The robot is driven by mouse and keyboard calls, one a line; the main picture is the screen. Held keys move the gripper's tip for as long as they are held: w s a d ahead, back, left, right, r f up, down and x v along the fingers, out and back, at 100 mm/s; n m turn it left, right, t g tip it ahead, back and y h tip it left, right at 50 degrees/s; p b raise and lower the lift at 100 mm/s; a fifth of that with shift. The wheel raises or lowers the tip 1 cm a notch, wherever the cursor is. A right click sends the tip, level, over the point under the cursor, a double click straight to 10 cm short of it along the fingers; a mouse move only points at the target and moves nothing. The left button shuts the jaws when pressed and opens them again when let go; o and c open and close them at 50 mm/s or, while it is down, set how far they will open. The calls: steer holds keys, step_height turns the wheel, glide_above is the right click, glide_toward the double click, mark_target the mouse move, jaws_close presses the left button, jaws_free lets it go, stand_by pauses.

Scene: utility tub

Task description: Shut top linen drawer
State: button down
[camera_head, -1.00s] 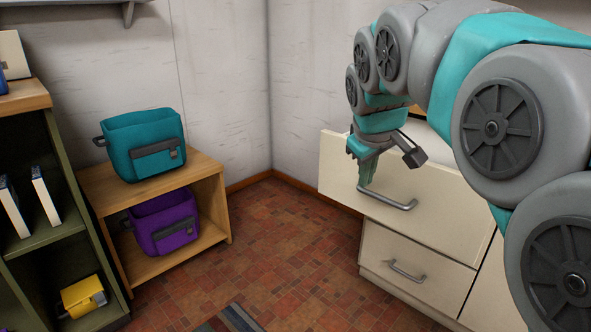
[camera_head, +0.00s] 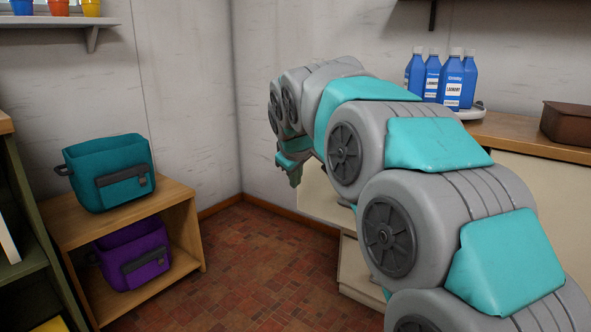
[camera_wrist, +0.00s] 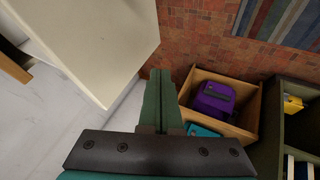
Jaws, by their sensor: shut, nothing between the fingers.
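The top linen drawer has a cream front (camera_head: 318,198), partly hidden behind my arm in the head view. It stands out past the lower cream drawer (camera_head: 357,272), so it is open. Its handle is hidden now. My gripper (camera_head: 294,174) is at the left edge of the drawer front, near its upper part. In the wrist view my gripper's fingers (camera_wrist: 160,98) are together and empty. A cream panel (camera_wrist: 95,40), which looks like the drawer front, lies just left of them. I cannot tell whether they touch it.
A wooden shelf (camera_head: 196,236) with a teal bin (camera_head: 118,192) and a purple bin (camera_head: 118,268) stands left, against the wall. Blue laundry bottles (camera_head: 452,84) and a brown box (camera_head: 568,124) sit on the counter (camera_head: 520,136). The tiled floor (camera_head: 240,265) between is clear.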

steer(key=w, duration=0.1)
steer(key=w+d+f, duration=0.1)
steer(key=w, duration=0.1)
steer(key=w+d, duration=0.1)
steer(key=shift+w+d+f, duration=0.15)
steer(key=shift+w+f, duration=0.1)
steer(key=shift+f, duration=0.05)
